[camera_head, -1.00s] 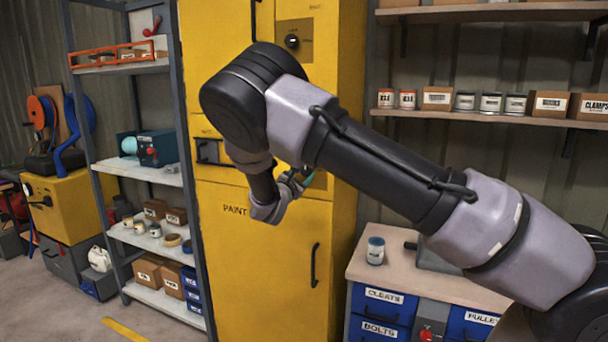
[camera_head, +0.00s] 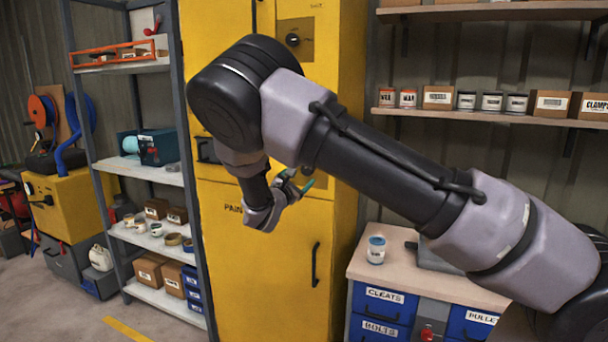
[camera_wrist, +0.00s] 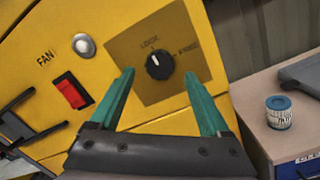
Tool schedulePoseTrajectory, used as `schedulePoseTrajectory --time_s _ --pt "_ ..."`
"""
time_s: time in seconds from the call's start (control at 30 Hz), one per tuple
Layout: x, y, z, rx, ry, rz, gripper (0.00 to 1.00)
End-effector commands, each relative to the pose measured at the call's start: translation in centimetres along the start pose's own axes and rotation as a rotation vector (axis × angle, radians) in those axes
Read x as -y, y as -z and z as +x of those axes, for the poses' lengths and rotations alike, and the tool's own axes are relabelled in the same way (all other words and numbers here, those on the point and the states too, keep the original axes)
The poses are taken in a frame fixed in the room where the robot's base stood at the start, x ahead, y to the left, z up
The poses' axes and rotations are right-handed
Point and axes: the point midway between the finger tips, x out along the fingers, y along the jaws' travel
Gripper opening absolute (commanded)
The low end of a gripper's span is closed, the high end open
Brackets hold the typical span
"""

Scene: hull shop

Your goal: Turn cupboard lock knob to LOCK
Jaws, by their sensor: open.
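The yellow paint cupboard (camera_head: 265,275) stands in the middle of the head view. In the wrist view, a round black lock knob (camera_wrist: 158,65) sits on a darker plate (camera_wrist: 178,88) with the words LOCK and FREE above it. Its white mark points up, nearer LOCK than FREE, though the exact setting is hard to tell. My gripper (camera_wrist: 158,92) is open and empty, its teal fingers apart below and either side of the knob in the picture, with no visible contact. In the head view, my gripper (camera_head: 300,183) is in front of the cupboard; my arm hides this knob.
A red rocker switch (camera_wrist: 71,92) marked FAN and a pale round button (camera_wrist: 84,45) sit left of the plate. Another dark knob (camera_head: 292,40) is higher on the cupboard. A workbench (camera_head: 395,262) with a small can (camera_head: 376,250) stands to the right.

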Motion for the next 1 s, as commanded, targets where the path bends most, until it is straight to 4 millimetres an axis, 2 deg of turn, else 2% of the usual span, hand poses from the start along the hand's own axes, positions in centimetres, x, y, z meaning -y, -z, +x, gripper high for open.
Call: schedulePoseTrajectory --time_s 0.03,0.2,0.43,0.83,0.93,1.0 --pt "-0.1 0.1 -1.2 -0.004 -0.003 0.0 0.81" --pt "-0.1 0.1 -4.6 -0.003 -0.002 0.0 0.81" --pt "0.0 0.0 -7.0 -0.001 0.0 -0.001 0.81" --pt "0.2 -0.2 -7.1 0.0 0.012 0.005 0.81" --pt "1.8 -1.6 -5.8 0.002 0.09 0.046 0.81" --pt "3.9 -3.6 -4.2 0.005 0.198 0.105 0.81"
